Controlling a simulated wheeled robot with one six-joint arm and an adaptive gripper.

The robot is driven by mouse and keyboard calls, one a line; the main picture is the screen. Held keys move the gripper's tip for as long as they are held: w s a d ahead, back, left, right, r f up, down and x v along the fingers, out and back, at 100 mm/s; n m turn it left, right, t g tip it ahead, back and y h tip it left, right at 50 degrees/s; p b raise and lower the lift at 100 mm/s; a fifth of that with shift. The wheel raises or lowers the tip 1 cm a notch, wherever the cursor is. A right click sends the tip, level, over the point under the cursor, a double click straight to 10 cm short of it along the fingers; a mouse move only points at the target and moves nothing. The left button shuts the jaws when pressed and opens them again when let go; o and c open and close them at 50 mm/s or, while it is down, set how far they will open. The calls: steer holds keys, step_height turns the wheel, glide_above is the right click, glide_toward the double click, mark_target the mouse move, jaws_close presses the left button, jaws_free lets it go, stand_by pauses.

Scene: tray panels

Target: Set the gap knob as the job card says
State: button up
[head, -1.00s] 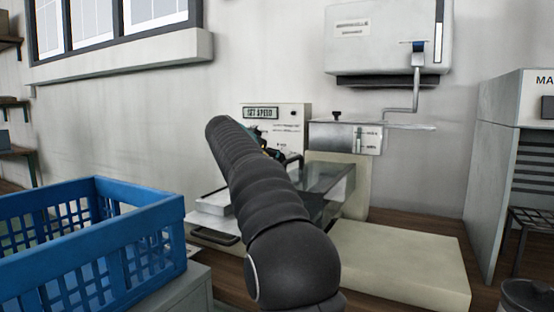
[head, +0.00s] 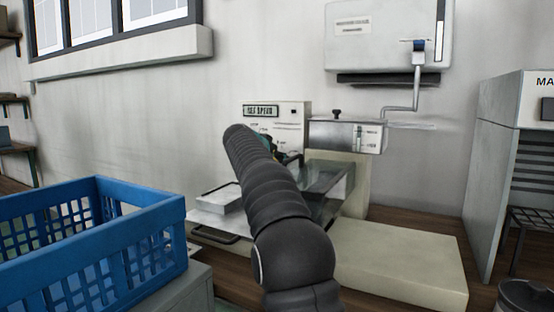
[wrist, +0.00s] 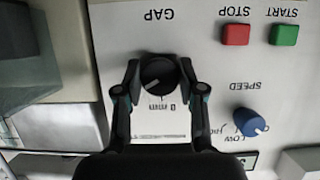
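The gap knob (wrist: 158,75) is a round black dial with a pale pointer line, under the upside-down word GAP on a white panel in the wrist view. My gripper (wrist: 160,70) has one finger on each side of the knob, very close to its rim; I cannot tell whether they touch it. I make out no job card.
A blue speed knob (wrist: 249,122), red stop button (wrist: 236,34) and green start button (wrist: 285,35) share the panel. A blue crate (head: 150,215) stands at left. A pale slab (head: 395,262) lies right of my arm; a wall box (head: 385,40) hangs above.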

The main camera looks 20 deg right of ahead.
steer(key=shift+c, duration=0.8)
steer(key=shift+w+a+f+n+g+h, duration=0.1)
steer(key=shift+n+g+h, duration=0.55)
steer(key=shift+n, duration=0.7)
steer(key=shift+s+d+n+g+h, duration=0.1)
steer(key=shift+n+g+h, duration=0.55)
steer(key=shift+n, duration=0.75)
steer(key=shift+w+a+f+n+g+h, duration=0.1)
steer(key=shift+n+g+h, duration=0.5)
steer(key=shift+n, duration=0.75)
steer(key=o, duration=1.1)
steer(key=shift+r, duration=0.1)
